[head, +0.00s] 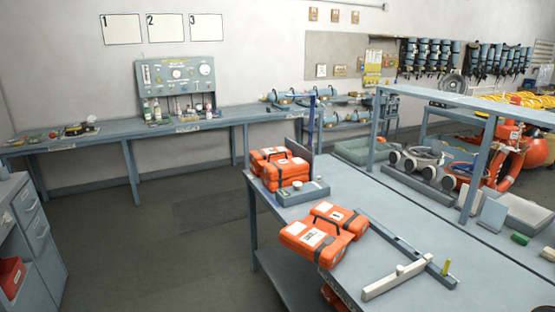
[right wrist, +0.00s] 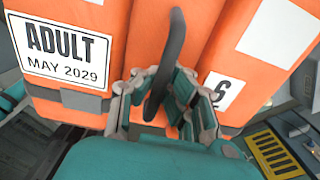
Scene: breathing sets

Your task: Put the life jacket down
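In the right wrist view an orange life jacket (right wrist: 110,20) with a white label reading "ADULT MAY 2029" fills the upper part. My right gripper (right wrist: 160,92) has its fingers on both sides of the jacket's dark strap handle (right wrist: 176,45) and appears shut on it. The head view shows neither gripper. There, an orange life jacket (head: 298,234) with white labels and a dark handle lies on the near bench (head: 345,185).
A pale bar (head: 395,282) and a grey rail lie right of the near jacket. A raised shelf frame (head: 470,175) stands along the bench's right side. The floor left of the bench (head: 170,240) is clear. A long wall bench (head: 105,133) stands behind.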

